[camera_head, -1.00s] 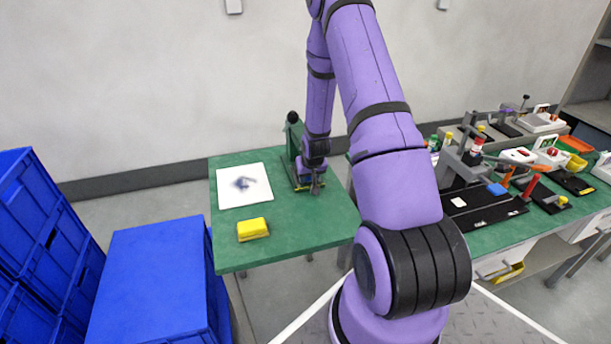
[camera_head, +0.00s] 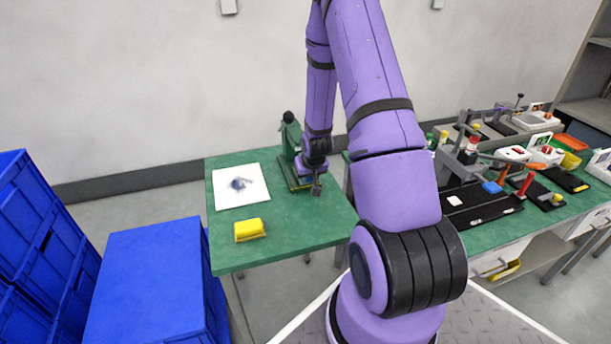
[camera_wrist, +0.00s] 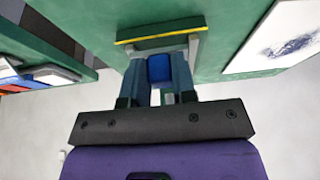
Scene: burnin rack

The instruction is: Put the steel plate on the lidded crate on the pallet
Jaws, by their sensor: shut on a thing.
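My gripper (camera_wrist: 159,72) is shut on a small blue block (camera_wrist: 160,68), with a finger on each side. A grey bar (camera_wrist: 152,45) shows just beyond it in the wrist view; I cannot tell whether this is the steel plate. In the head view my gripper (camera_head: 316,184) is low over the green table (camera_head: 300,230), beside the green press (camera_head: 290,140). No separate steel plate can be made out. A blue crate with a flat top (camera_head: 150,265) stands at lower left; the pallet under it is not visible.
A white sheet with a dark smudge (camera_head: 225,195) and a yellow block (camera_head: 249,230) lie on the table. More blue crates (camera_head: 40,220) are stacked at far left. A crowded bench (camera_head: 480,230) stands at right. Floor shows between crate and table.

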